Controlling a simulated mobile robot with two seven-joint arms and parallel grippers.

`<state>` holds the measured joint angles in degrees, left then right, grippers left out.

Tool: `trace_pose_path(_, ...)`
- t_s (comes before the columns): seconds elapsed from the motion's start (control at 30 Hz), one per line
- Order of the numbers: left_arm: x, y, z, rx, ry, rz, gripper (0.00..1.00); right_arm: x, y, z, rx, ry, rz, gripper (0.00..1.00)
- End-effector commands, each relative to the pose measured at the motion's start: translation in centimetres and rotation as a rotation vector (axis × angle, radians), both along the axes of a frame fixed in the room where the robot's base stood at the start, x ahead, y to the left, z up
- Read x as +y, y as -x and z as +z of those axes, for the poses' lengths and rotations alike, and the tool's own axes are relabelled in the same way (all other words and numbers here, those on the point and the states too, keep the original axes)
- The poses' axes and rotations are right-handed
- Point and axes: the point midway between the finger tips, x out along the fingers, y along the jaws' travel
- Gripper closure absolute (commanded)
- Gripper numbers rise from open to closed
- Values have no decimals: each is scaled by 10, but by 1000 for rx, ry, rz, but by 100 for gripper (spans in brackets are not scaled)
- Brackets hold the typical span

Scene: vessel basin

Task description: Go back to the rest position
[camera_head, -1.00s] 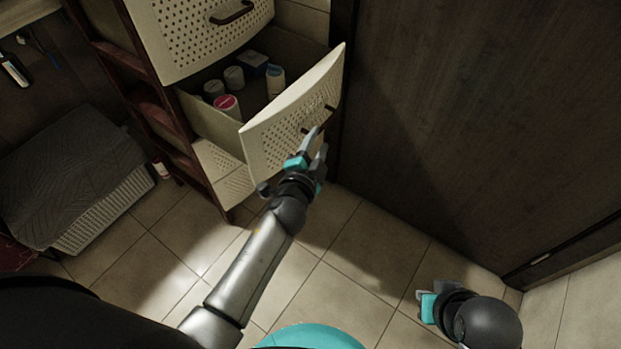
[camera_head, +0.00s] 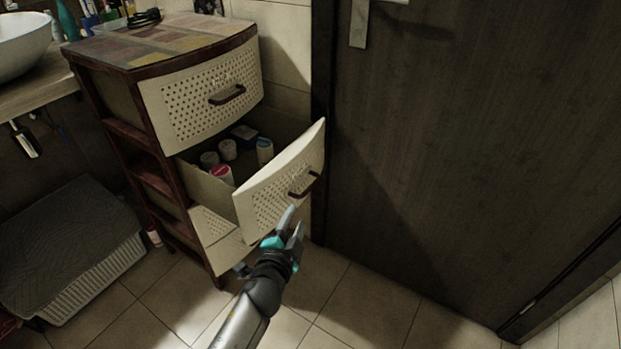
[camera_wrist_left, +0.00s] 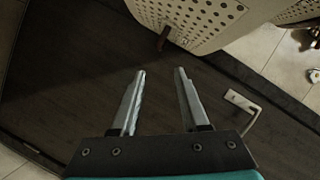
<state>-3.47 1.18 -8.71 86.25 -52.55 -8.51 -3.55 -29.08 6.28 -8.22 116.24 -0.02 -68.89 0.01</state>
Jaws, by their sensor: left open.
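My left gripper (camera_head: 294,222) is open and empty in the head view, just below and in front of the open drawer's handle. Its two parted fingers (camera_wrist_left: 160,92) show in the left wrist view with nothing between them. The open middle drawer (camera_head: 284,182) has a cream perforated front and a dark handle (camera_head: 303,186). In the left wrist view the drawer front (camera_wrist_left: 196,20) and its handle (camera_wrist_left: 164,38) are beyond the fingertips, with a gap between. My right gripper is out of view.
The drawer holds several small containers, one with a pink lid (camera_head: 221,173). The cabinet (camera_head: 172,142) stands beside a dark door (camera_head: 450,150). A covered white basket (camera_head: 85,285) is on the floor at left. The tiled floor (camera_head: 370,300) in front is clear.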

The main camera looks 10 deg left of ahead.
Motion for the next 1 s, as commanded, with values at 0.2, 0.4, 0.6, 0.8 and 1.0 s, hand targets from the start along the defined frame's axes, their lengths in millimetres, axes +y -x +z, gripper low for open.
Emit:
trace_pose_path(0.2, 1, 5, -9, 30, 15, 4, 55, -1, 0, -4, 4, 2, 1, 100)
trace_pose_path(0.4, 10, 39, -66, 211, 114, 40, 55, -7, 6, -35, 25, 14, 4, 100)
trace_pose_path(0.6, 25, 106, -138, 453, 246, 130, 55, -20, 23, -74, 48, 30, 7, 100)
trace_pose_path(0.8, 46, 190, -193, 683, 362, 263, 55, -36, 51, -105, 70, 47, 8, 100)
trace_pose_path(1.0, 70, 288, -228, 892, 458, 436, 55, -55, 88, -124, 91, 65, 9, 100)
